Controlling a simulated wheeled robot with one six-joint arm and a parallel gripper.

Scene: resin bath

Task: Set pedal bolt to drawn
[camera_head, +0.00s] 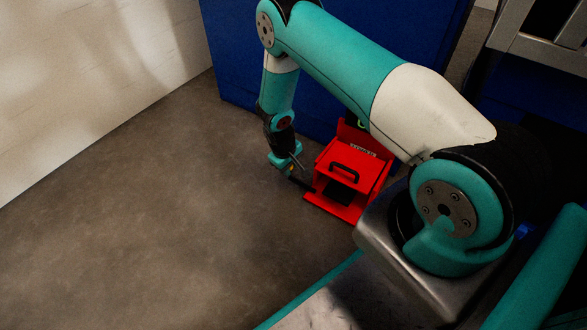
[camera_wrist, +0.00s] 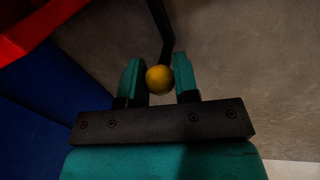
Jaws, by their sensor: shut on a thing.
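A red pedal housing (camera_head: 372,172) stands on the floor at the foot of the blue cabinet, with a black handle (camera_head: 345,170) on top and a dark pedal opening below. My gripper (camera_head: 293,168) is at its left side, low over the floor. In the wrist view, my gripper (camera_wrist: 159,76) is shut on a round yellow knob (camera_wrist: 159,80), with one teal finger on each side. A black bent rod (camera_wrist: 163,35) runs from behind the knob toward the top; it looks like the pedal bolt's arm. The bolt's seat in the housing is hidden.
A blue cabinet (camera_head: 235,65) rises behind the housing. A white wall (camera_head: 90,80) runs along the left. The grey floor (camera_head: 180,220) to the left and front is clear. A metal frame (camera_head: 540,40) stands at the upper right.

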